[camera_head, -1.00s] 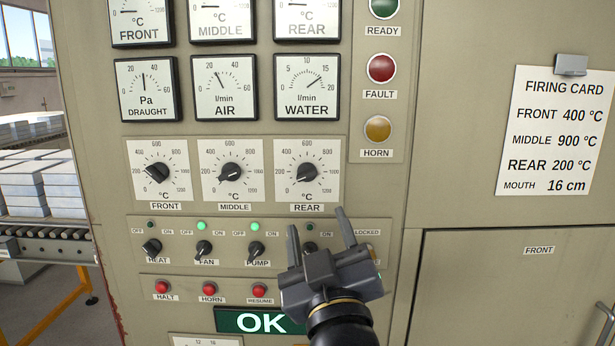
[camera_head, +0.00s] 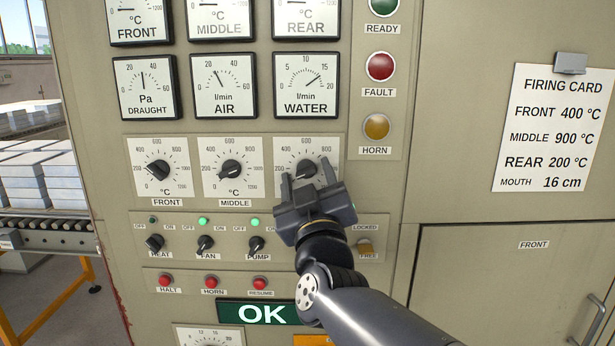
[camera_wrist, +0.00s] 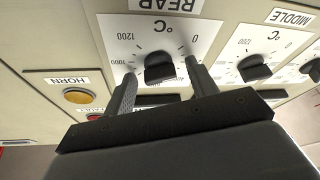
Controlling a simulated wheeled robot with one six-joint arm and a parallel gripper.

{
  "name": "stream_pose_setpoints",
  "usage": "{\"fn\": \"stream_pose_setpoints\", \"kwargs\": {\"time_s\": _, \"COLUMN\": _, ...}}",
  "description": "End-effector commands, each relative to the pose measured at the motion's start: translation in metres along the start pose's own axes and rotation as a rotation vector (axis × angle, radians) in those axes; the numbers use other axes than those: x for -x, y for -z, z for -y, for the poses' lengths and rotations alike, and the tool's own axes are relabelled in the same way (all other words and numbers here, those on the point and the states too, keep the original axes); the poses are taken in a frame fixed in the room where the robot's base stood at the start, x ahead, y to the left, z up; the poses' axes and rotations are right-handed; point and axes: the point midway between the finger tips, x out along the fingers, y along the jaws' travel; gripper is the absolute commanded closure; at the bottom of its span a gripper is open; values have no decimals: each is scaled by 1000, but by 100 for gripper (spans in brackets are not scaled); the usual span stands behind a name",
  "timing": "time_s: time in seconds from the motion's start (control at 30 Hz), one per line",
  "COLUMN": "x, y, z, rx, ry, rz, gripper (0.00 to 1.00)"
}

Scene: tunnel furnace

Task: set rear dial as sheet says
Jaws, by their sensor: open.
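The rear dial (camera_head: 306,169) is a black knob on a white scale plate, at the right of the row of three dials. It also shows in the wrist view (camera_wrist: 159,68), upside down. My gripper (camera_head: 306,177) is open, its two fingers on either side of the rear dial; I cannot tell if they touch it. The gripper hides the lower part of the plate and its label in the head view. The firing card (camera_head: 553,128) hangs at the right and reads front 400 °C, middle 900 °C, rear 200 °C, mouth 16 cm.
The middle dial (camera_head: 231,169) and front dial (camera_head: 157,170) sit to the left. Below are the heat, fan and pump switches (camera_head: 205,243) and red buttons (camera_head: 210,282). The horn lamp (camera_head: 376,127) is at the right. A green OK display (camera_head: 262,314) shows below.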

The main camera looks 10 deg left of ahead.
Motion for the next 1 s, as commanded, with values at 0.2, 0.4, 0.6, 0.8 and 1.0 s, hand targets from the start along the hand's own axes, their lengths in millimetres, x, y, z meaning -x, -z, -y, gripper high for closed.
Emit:
{"fn": "stream_pose_setpoints", "kwargs": {"time_s": 0.2, "x": 0, "y": 0, "z": 0, "rx": 0, "ry": 0, "rz": 0, "gripper": 50}}
{"fn": "stream_pose_setpoints", "kwargs": {"time_s": 0.4, "x": 0, "y": 0, "z": 0, "rx": 0, "ry": 0, "rz": 0, "gripper": 66}}
{"fn": "stream_pose_setpoints", "kwargs": {"time_s": 0.6, "x": 0, "y": 0, "z": 0, "rx": 0, "ry": 1, "rz": 0, "gripper": 82}}
{"fn": "stream_pose_setpoints", "kwargs": {"time_s": 0.8, "x": 1, "y": -1, "z": 1, "rx": -11, "ry": -4, "rz": 0, "gripper": 90}}
{"fn": "stream_pose_setpoints", "kwargs": {"time_s": 1.0, "x": 1, "y": -2, "z": 4, "rx": -163, "ry": -65, "rz": -1, "gripper": 90}}
